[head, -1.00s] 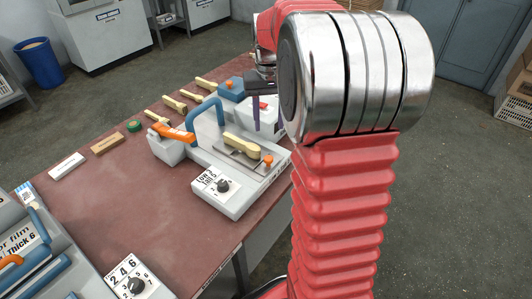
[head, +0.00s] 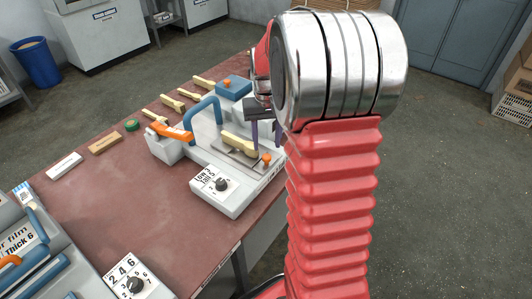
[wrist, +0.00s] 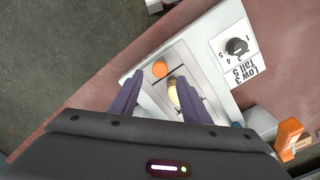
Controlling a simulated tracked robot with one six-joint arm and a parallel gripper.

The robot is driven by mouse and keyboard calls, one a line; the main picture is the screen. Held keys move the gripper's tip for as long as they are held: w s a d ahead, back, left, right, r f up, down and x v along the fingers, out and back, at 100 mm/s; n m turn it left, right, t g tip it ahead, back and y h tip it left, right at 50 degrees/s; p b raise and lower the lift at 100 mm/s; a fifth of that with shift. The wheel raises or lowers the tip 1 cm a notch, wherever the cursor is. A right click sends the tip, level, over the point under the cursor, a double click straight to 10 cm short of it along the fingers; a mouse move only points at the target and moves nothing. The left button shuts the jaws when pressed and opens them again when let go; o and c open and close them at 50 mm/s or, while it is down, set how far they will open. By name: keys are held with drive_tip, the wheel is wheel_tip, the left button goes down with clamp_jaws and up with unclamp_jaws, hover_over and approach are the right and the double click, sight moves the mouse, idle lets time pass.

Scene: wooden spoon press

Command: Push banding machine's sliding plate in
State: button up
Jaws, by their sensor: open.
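The banding machine (head: 215,190) is a light grey unit with a blue hoop handle, an orange lever and a dial with a "Low 3 / Tall 5" label. Its sliding plate (head: 222,154) is a flat grey plate with an orange knob (head: 266,159) at its right end and a wooden spoon (head: 240,144) lying on it. In the wrist view the knob (wrist: 160,69) is ahead of and between my fingers, and the spoon (wrist: 173,92) shows partly. My gripper (wrist: 160,98) is open, pointing down over the plate. I cannot tell whether a finger touches anything.
Several wooden spoons (head: 172,104) lie behind the machine beside a blue box with an orange button (head: 234,87). A green roll (head: 131,125) and two small blocks lie at left. A larger machine (head: 30,250) stands at front left.

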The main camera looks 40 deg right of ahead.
sight(267, 156)
drive_tip(key=shift+f, duration=2.8)
clamp_jaws()
